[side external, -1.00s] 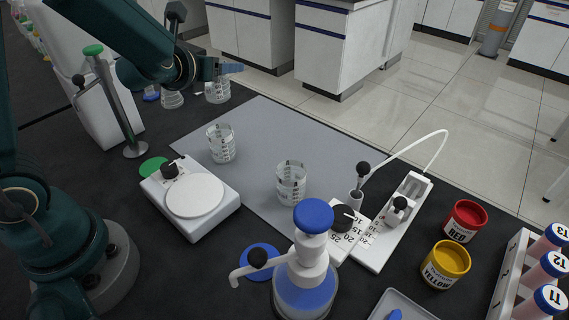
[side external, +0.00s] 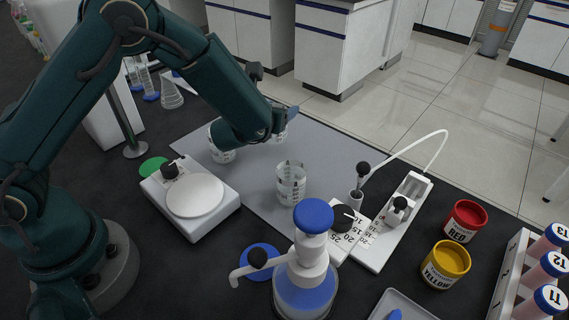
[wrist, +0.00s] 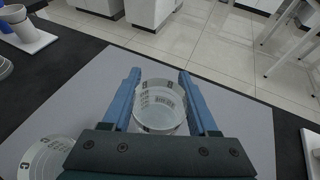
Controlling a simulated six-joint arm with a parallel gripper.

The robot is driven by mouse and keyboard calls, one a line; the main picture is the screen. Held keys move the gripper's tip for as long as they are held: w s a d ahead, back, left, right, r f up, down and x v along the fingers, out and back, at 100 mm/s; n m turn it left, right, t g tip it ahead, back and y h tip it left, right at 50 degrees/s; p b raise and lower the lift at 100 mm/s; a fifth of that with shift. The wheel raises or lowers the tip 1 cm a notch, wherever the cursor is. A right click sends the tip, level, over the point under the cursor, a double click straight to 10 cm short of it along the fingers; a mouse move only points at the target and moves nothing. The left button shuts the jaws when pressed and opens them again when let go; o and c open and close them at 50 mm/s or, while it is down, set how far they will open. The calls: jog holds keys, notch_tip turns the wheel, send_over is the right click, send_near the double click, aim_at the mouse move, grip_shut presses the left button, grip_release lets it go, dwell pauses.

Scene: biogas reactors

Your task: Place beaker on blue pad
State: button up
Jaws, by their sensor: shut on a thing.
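My gripper (wrist: 160,85) is shut on a clear glass beaker (wrist: 160,108), which sits between its two blue fingers in the wrist view. In the side view the gripper (side external: 287,117) is over the far part of the grey mat, and the held beaker (side external: 281,134) is mostly hidden behind my arm. The blue pad (side external: 259,263) is a flat round disc on the black bench near the front, left of the blue-capped bottle. Two other beakers are on the mat: one (side external: 291,183) near the middle, one (side external: 221,156) partly hidden by my arm.
A white balance or stirrer (side external: 195,196) stands left of the mat (side external: 255,205), by a green pad (side external: 153,166). The blue-capped dispenser bottle (side external: 308,262) stands close to the blue pad. A white device (side external: 395,225) and red and yellow jars (side external: 446,262) are to the right.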

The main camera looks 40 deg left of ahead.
jog(key=shift+f, duration=1.6)
jog(key=shift+f, duration=0.15)
jog(key=o, duration=1.4)
